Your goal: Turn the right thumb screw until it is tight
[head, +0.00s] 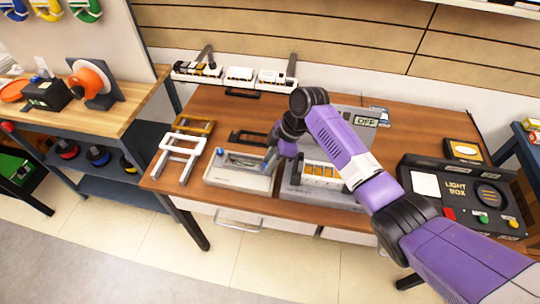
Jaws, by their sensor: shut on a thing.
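A pale grey fixture (240,182) with a shallow recess lies on the brown bench, left of centre. A small blue thumb screw (219,151) stands at its back left corner. My gripper (269,162) points down at the right end of the fixture and is shut on the right thumb screw there. That screw is hidden by the fingers, so its tightness cannot be seen.
White frames (180,153) stand left of the fixture. A grey unit (318,172) with an "OFF" sign (367,121) stands close on the right, partly behind my arm. Rail-mounted modules (239,75) line the back.

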